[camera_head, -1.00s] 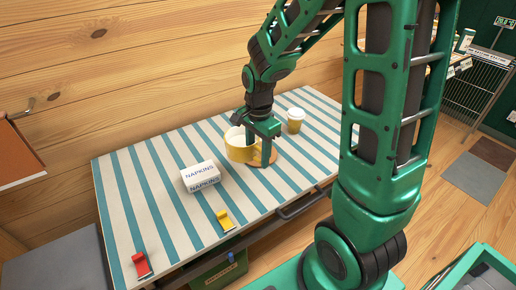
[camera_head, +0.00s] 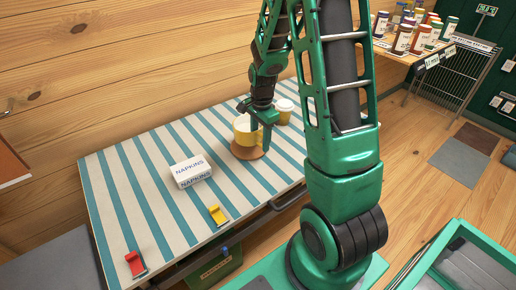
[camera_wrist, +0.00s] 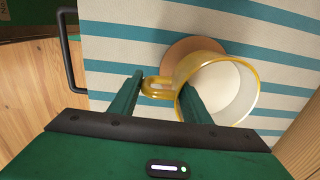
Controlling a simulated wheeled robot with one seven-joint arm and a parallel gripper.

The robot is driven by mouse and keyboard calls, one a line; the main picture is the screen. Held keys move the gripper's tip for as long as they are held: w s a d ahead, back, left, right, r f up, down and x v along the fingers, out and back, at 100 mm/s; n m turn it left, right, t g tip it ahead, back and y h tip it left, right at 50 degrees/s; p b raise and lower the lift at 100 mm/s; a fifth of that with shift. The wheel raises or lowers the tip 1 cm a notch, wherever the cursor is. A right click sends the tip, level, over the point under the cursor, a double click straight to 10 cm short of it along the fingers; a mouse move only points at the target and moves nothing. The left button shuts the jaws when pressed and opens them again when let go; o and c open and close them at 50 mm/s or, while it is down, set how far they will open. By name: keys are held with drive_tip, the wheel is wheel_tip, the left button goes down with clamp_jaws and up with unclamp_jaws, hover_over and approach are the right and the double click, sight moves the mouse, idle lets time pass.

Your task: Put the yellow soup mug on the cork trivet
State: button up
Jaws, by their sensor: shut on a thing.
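The yellow soup mug (camera_head: 242,131) is upright, with a pale inside, and appears over the cork trivet (camera_head: 249,154) in the head view. My gripper (camera_head: 260,136) is shut on the mug at its handle side. In the wrist view the fingers of my gripper (camera_wrist: 159,88) straddle the handle, with one at the mug's wall. There the mug (camera_wrist: 248,77) covers part of the round brown trivet (camera_wrist: 189,52), which shows beyond the handle. I cannot tell whether the mug's base touches the trivet.
A lidded cup (camera_head: 284,112) stands close behind the gripper to the right. A napkin box (camera_head: 191,171), a yellow clip-like item (camera_head: 217,215) and a red one (camera_head: 135,264) lie on the striped table (camera_head: 125,190). The table's left half has bare room.

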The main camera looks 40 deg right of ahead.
sight(260, 144)
drive_tip(key=shift+w+d+f, duration=0.1)
drive_tip(key=shift+f, duration=2)
drive_tip(key=o, duration=1.5)
drive_tip(key=shift+r, duration=0.1)
wheel_tip(260, 144, up, 12)
drive_tip(key=shift+f, duration=0.15)
drive_tip(key=s+r+n, duration=0.3)
drive_tip(key=s, duration=0.6)
drive_tip(key=s+a+r+n, duration=0.1)
drive_tip(key=s+r+n, duration=0.2)
drive_tip(key=s, duration=0.6)
drive_tip(key=s+a+r+n, duration=0.1)
drive_tip(key=s+r+n, duration=0.2)
drive_tip(key=s, duration=0.6)
drive_tip(key=shift+s+r+n, duration=0.15)
drive_tip(key=shift+n, duration=0.45)
drive_tip(key=shift+s+r+n, duration=0.15)
drive_tip(key=shift+n, duration=0.45)
